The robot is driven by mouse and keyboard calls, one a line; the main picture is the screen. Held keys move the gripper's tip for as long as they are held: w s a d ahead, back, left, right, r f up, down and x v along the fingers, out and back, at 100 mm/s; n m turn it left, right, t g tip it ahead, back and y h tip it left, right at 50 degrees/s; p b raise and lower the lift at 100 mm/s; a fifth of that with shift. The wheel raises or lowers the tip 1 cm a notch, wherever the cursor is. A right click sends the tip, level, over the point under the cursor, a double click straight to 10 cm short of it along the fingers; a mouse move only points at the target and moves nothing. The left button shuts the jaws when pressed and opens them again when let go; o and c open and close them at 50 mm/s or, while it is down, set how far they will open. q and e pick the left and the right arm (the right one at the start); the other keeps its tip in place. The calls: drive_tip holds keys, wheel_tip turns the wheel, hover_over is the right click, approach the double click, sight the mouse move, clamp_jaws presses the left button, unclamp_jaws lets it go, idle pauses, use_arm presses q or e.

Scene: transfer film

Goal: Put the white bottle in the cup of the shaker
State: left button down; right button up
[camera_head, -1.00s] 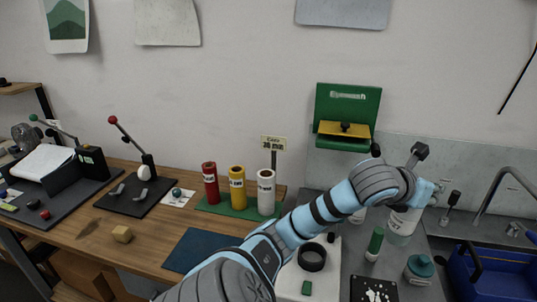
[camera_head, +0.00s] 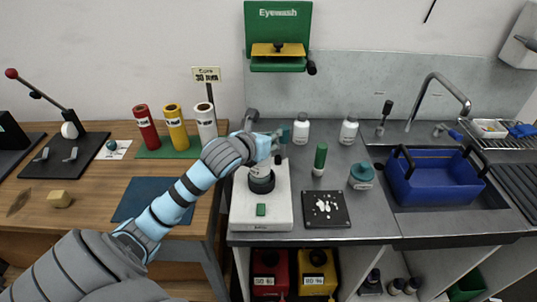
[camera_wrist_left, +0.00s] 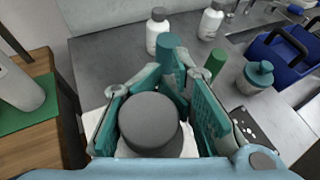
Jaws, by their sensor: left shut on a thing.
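The white bottle (camera_head: 261,173) with a grey cap (camera_wrist_left: 150,121) is upright in my left gripper (camera_head: 274,142). The gripper's teal fingers (camera_wrist_left: 160,92) are shut around the bottle's upper part in the left wrist view. The bottle's lower end is at the black cup (camera_head: 262,186) of the shaker. The cup's rim surrounds or overlaps the bottle's bottom; I cannot tell whether it rests on the cup floor. The shaker's white base (camera_head: 243,211) stands on the grey counter. My right gripper is not in view.
Two more white bottles (camera_head: 301,129) (camera_head: 349,131) stand behind to the right. A green-capped tube (camera_head: 320,160), a teal-lidded jar (camera_head: 361,177) and a black tray (camera_head: 340,211) are right of the shaker. A blue basin (camera_head: 432,183) sits in the sink. A green eyewash station (camera_head: 279,22) hangs above.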

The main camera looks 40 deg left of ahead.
use_arm(q)
wheel_tip(320, 180, down, 5)
drive_tip(key=shift+f+b, duration=0.15)
drive_tip(key=shift+b, duration=0.2)
drive_tip(key=c, duration=1.3)
unclamp_jaws()
drive_tip(key=shift+s, duration=0.2)
drive_tip(key=p+v, duration=0.2)
drive_tip(key=v, duration=0.9)
drive_tip(key=shift+s+d+r, duration=0.2)
drive_tip(key=shift+s+r, duration=0.05)
drive_tip(key=shift+s, duration=0.05)
